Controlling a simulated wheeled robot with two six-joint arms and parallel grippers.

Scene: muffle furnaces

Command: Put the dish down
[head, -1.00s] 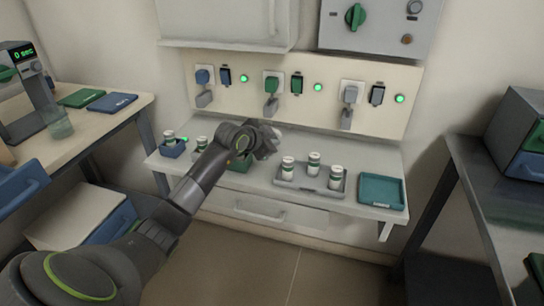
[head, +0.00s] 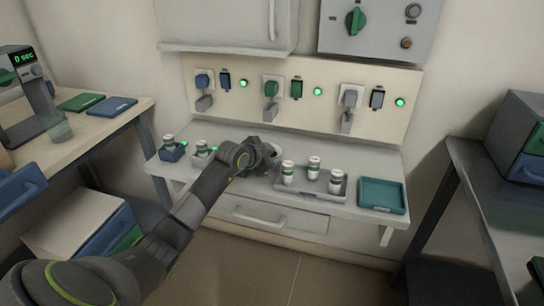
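My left gripper (head: 270,160) is over the middle of the shelf, just left of the grey tray (head: 311,188). Its fingers are dark and partly hidden by my own wrist, so I cannot tell if they are open or shut. A small pale shape (head: 276,152) shows at the fingertips; it may be part of a dish, but most of it is hidden. Small white dishes with green bands stand upright on the grey tray, one of them here (head: 314,167). Similar ones stand in a blue holder (head: 173,154) and a grey holder (head: 200,160) at left. My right gripper is out of view.
A teal tray (head: 382,196) lies empty at the shelf's right end. A panel with sockets, switches and green lights (head: 300,92) rises behind the shelf. A bench (head: 100,122) stands at left and a dark table (head: 490,190) at right.

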